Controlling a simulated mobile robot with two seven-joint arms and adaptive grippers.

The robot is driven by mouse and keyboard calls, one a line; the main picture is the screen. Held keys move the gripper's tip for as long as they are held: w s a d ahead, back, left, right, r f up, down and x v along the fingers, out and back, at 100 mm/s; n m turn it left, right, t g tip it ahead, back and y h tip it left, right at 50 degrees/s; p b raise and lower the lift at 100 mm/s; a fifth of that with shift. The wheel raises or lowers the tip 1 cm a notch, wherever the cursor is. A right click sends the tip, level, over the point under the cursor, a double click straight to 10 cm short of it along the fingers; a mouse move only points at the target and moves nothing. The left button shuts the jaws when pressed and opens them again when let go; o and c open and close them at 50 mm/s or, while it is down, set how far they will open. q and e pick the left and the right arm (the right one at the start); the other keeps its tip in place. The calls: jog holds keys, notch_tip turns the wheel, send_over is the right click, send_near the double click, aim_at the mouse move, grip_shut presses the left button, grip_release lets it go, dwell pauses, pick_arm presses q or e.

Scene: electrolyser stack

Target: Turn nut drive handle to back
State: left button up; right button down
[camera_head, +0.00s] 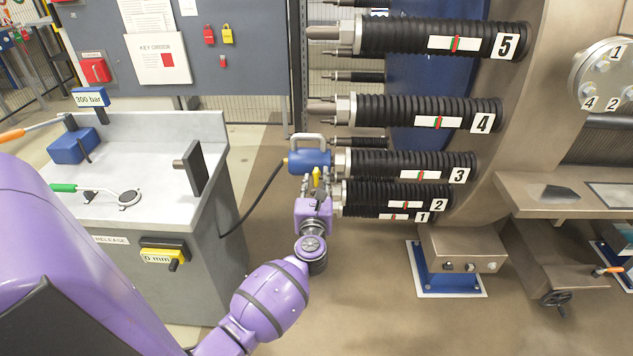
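The blue nut drive (308,160) sits at the end of the stack bolt marked 3 (410,163), against its nut. It has a pale carrying loop on top and a black hose running down to the bench. A small yellow handle (317,174) hangs from its underside. My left gripper (316,185) is just below the drive, with its fingers around or beside the yellow handle. The view is too small to tell whether they grip it. My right gripper is not in view.
Bolts marked 4 (425,110) and 5 (435,37) lie above, and bolts 2 and 1 close below. A grey bench (150,160) with a blue block (73,146) and a yellow 0 mm gauge (160,256) stands left. The floor between bench and stack is open.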

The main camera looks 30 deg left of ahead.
pick_arm(q)
grip_shut()
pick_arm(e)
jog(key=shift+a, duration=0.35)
pick_arm(q)
jog(key=shift+f+n, duration=0.15)
jog(key=shift+n, duration=0.35)
jog(key=shift+n+b, duration=0.65)
jog(key=shift+n, duration=0.15)
jog(key=shift+n+b, duration=0.4)
jog(key=shift+n, duration=0.6)
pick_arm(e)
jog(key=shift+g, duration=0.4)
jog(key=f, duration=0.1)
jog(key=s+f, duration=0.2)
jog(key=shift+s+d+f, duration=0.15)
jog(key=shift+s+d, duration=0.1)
